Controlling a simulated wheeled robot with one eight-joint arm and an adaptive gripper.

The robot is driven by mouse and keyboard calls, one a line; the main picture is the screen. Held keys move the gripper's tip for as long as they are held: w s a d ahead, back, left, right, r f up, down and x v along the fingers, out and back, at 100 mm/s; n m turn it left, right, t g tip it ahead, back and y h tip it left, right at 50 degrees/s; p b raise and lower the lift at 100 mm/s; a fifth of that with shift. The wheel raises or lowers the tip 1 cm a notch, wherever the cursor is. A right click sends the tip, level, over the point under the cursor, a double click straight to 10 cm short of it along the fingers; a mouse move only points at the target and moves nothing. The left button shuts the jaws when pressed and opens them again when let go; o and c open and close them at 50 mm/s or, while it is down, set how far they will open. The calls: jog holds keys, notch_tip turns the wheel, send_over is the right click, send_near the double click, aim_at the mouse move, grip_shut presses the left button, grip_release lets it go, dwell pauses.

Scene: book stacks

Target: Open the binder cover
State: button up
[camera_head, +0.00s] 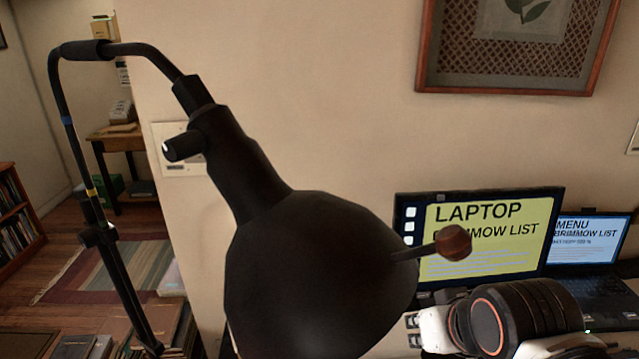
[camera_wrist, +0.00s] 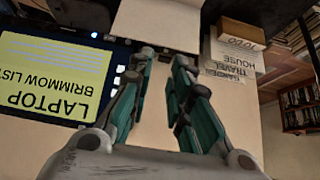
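I cannot pick out a binder or its cover for sure in either view. My gripper (camera_wrist: 163,60) shows in the wrist view, with its two teal-padded fingers apart and a gap of plain pale surface between them. Nothing is held there. A pale flat panel (camera_wrist: 160,25) lies beyond the fingertips, and I cannot tell what it is. In the head view part of my arm shows at the lower right, but the fingers do not. A large black desk lamp (camera_head: 310,275) hides much of the area below.
A monitor (camera_head: 480,235) with a yellow screen and a laptop (camera_head: 585,245) stand at the right. Stacked books (camera_wrist: 232,62) with lettered spines are right of the fingers in the wrist view. A framed picture (camera_head: 428,50) hangs on the wall. Floor shows at the left.

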jog(key=shift+w+n, duration=0.6)
jog(key=n+g+b, duration=0.4)
jog(key=n+g, duration=0.4)
jog(key=n, duration=0.9)
send_over(381, 341)
jog(key=f, duration=2.4)
jog(key=shift+w+d, duration=0.15)
jog(key=shift+w, duration=0.05)
grip_shut()
